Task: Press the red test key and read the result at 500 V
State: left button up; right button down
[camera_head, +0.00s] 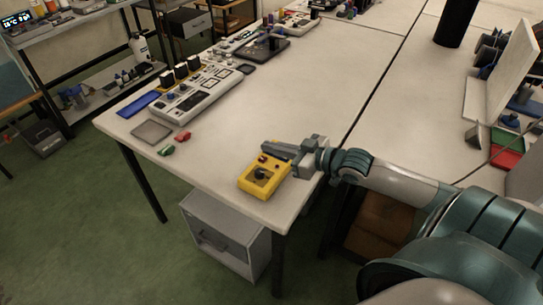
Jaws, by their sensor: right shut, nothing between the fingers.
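A yellow tester (256,187) with a dark round knob lies near the front right corner of the white table. My right gripper (266,149) is shut and empty, with its fingertips over the tester's far end. A small dark reddish spot shows on the tester just below the fingertips; I cannot tell whether it is the test key or whether the fingers touch it. The tester's readout is too small to read. My left gripper is not in view.
A white panel device (203,92) with black blocks stands at the table's back left. A blue tray (139,104), a grey pad (152,132), a red clip (183,136) and a green clip (166,151) lie nearer the left edge. The table's middle is clear.

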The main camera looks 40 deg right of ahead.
aim_at(271, 164)
jog(key=shift+w+a+f, duration=0.1)
jog(key=shift+w+f, duration=0.05)
jog(key=shift+f, duration=1.8)
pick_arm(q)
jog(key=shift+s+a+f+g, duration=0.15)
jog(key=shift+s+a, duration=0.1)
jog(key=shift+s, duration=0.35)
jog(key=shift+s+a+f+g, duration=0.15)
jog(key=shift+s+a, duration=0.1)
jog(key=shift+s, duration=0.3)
pick_arm(e)
jog(key=shift+f, duration=0.15)
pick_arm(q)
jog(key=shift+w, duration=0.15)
